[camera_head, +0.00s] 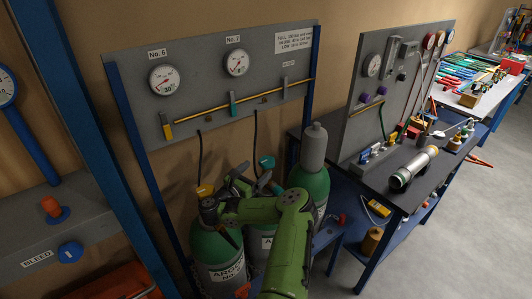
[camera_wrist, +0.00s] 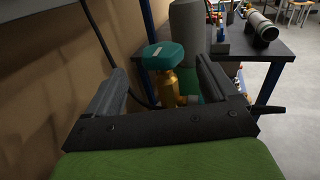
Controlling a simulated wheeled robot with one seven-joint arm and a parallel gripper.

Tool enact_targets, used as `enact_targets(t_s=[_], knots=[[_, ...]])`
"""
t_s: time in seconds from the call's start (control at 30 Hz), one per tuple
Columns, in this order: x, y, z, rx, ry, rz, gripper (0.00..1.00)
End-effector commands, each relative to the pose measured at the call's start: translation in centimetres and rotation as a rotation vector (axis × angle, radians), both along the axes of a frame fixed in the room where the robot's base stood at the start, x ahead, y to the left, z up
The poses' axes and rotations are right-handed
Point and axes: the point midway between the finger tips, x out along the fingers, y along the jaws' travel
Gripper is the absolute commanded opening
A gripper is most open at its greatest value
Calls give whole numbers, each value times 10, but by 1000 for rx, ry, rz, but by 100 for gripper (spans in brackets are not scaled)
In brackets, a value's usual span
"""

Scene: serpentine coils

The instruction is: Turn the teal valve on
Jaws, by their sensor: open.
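The teal valve (camera_head: 267,161) is a knob on a cylinder standing against the wall panel. In the wrist view the teal valve (camera_wrist: 163,54) sits on a brass body (camera_wrist: 161,92). My gripper (camera_wrist: 160,68) is open and empty, with one finger to the left of the valve and one to the right in that view. I cannot tell how far the fingertips are from the knob, and no contact shows. In the head view my gripper (camera_head: 252,175) is just below and left of the teal valve. My green arm hides part of the cylinders there.
A yellow valve (camera_head: 205,190) tops the left green cylinder (camera_head: 218,252). A grey-capped cylinder (camera_head: 313,150) stands to the right, near the dark workbench (camera_head: 425,180). A gauge panel (camera_head: 190,125) with a teal lever (camera_head: 233,104) rises behind. Hoses hang from it.

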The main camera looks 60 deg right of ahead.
Motion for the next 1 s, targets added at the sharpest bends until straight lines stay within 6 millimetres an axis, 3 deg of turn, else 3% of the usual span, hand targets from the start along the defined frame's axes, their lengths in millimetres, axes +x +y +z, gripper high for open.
enact_targets(t_s=[0.17,0.5,0.83,1.0], knots=[[-2,-11,-3,0,0,-4,86],[-11,-67,0,-1,-1,-2,86],[-12,-74,0,-1,1,1,86],[-12,-74,0,-1,1,1,60]])
